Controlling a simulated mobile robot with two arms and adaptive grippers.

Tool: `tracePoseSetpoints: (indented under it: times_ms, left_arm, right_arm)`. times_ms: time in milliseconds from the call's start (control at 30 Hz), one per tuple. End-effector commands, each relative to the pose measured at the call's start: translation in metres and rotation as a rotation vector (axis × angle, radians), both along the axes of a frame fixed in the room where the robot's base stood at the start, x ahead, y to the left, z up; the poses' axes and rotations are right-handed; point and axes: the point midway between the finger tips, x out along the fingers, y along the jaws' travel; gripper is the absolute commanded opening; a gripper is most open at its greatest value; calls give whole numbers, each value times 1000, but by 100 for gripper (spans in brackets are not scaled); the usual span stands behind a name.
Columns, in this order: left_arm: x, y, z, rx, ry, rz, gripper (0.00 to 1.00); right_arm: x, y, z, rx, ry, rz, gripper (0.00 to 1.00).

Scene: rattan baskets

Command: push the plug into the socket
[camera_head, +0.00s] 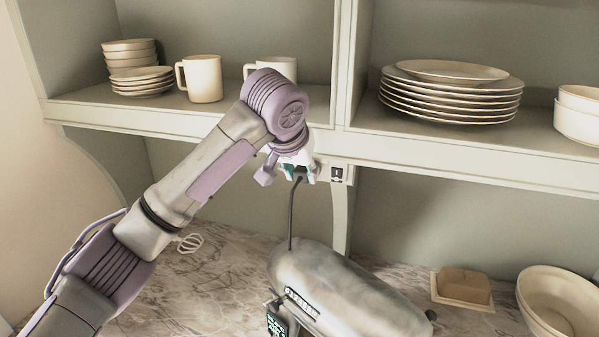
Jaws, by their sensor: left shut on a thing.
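My left gripper (298,173) is at the front edge of the shelf unit, by the wall socket. It is shut on the plug, which is mostly hidden between the fingers. A dark cord (291,215) hangs from the plug down to a grey appliance (345,290) on the counter. The socket plate (338,175) shows just right of the gripper, with a dark switch or outlet on it. Its left part is hidden behind the gripper, so I cannot tell whether the plug touches the socket or is in it. My right gripper is not in view.
Mugs (203,79), stacked bowls (129,50) and stacked plates (450,92) stand on the shelf (130,115) above. A butter dish (463,286) and a large bowl (560,302) are at the right of the marble counter (215,285). A pale looped item (190,243) lies behind my arm.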

Motion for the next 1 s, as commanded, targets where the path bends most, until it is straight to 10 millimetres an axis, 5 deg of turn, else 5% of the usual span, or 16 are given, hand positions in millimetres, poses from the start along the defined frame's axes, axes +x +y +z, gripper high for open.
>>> tracePoseSetpoints:
  times_ms: [167, 200, 367, 733, 1000]
  left_arm:
    - [1, 0, 3, -4, -8, 2, 0]
    - [1, 0, 3, -4, -8, 2, 38]
    - [1, 0, 2, -3, -6, 1, 64]
    - [-2, 1, 5, -2, -5, -1, 64]
    - [-27, 8, 45, -4, -8, -2, 64]
  right_arm:
    - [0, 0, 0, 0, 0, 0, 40]
    - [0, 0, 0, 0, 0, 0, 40]
    - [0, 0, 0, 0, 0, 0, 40]
    - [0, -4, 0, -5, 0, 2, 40]
    - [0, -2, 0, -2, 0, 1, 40]
